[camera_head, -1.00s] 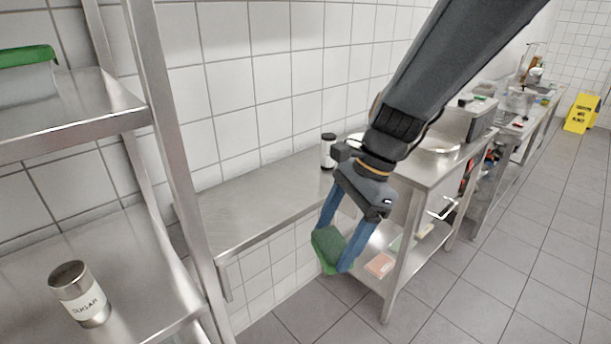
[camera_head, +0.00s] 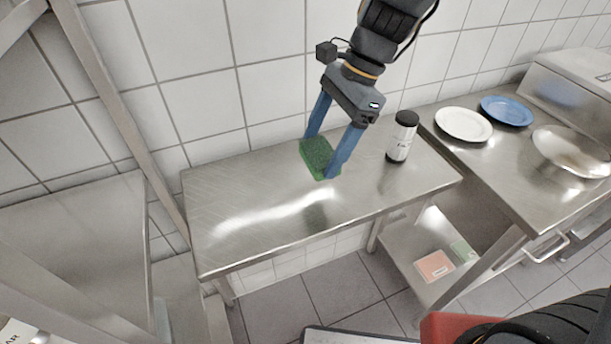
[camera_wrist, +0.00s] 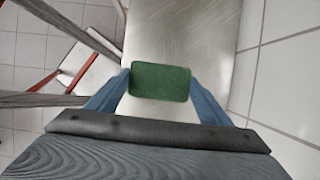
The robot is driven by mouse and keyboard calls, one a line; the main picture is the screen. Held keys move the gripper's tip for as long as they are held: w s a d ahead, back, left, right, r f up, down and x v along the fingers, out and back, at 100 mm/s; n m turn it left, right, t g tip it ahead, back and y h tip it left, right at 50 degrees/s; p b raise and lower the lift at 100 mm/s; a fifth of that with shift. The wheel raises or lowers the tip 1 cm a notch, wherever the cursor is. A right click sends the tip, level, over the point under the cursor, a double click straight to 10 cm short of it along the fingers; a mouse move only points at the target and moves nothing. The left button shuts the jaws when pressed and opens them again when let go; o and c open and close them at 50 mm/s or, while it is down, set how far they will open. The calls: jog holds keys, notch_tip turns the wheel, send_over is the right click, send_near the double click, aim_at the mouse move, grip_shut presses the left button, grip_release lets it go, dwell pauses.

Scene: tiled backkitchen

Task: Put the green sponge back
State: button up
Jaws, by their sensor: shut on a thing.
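My gripper (camera_head: 331,152) is shut on the green sponge (camera_head: 318,158), one blue finger on each side of it. In the head view the sponge is held over the middle of a steel wall table (camera_head: 250,205), and a blurred reflection shows on the steel below it. It seems to be a little above the surface. In the wrist view the green sponge (camera_wrist: 160,82) sits between the two fingers, with the steel surface behind it.
A white jar with a black lid (camera_head: 402,137) stands on the table right of my gripper. A lower shelf (camera_head: 405,250) holds flat packets. The table's left part is clear.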

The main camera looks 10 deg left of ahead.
notch_tip(320, 180, down, 6)
jog(key=shift+w+a+r+p, duration=0.15)
jog(key=shift+r+p, duration=0.05)
jog(key=shift+p, duration=0.25)
jog(key=shift+f+p, duration=0.3)
jog(key=shift+f, duration=1.85)
jog(key=shift+f, duration=0.1)
jog(key=o, duration=1)
jog(key=shift+c, duration=0.2)
